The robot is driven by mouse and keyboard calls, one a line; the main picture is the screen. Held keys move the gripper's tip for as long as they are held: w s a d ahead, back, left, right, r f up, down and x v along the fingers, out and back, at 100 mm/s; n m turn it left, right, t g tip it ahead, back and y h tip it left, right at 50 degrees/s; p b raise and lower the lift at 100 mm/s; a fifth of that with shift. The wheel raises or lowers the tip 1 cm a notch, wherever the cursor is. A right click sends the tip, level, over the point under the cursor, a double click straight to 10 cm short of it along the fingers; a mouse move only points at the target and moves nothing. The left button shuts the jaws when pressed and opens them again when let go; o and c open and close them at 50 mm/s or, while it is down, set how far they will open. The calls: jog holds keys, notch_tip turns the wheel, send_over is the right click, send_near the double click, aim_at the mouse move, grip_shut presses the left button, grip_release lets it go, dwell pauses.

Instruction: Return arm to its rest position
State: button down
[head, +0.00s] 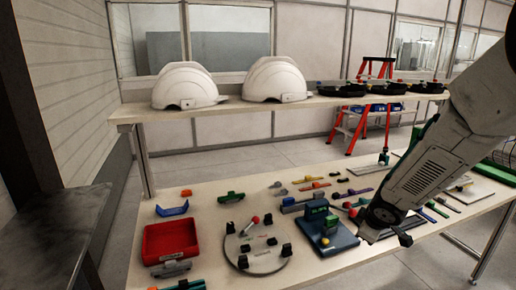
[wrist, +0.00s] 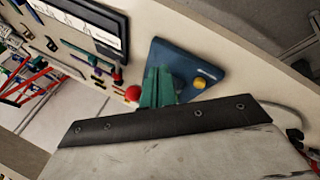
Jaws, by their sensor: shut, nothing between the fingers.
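My arm (head: 435,160) reaches in from the right edge of the head view, its pale scuffed link slanting down to the left. My gripper (head: 388,222) is at its lower end, above the right part of the workbench, beside the blue fixture. The fingers are small and dark there; they are shut and hold nothing. In the wrist view a pale scuffed part with a dark bolted edge fills the bottom of the picture, and fingertips cannot be made out.
A blue fixture with a green block (head: 322,226) stands left of my gripper. A round plate (head: 258,262), a red tray (head: 170,240) and several small parts lie on the workbench (head: 225,205). Two white helmet shells (head: 185,86) sit on the shelf (head: 225,104) above. A red stepladder (head: 370,115) stands behind.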

jog(key=s+d+r+m+g+h, duration=0.2)
jog(key=s+r+m+g, duration=0.45)
jog(key=s, duration=0.95)
jog(key=s+a+r+m+t+y, duration=0.1)
jog(key=s+a+r, duration=0.3)
jog(key=s+r, duration=0.2)
jog(key=s+a+r+m+y, duration=0.2)
jog(key=s+a+r, duration=0.2)
jog(key=s, duration=0.7)
notch_tip(320, 180, up, 2)
jog(key=shift+r+t, duration=0.1)
jog(key=shift+t, duration=0.25)
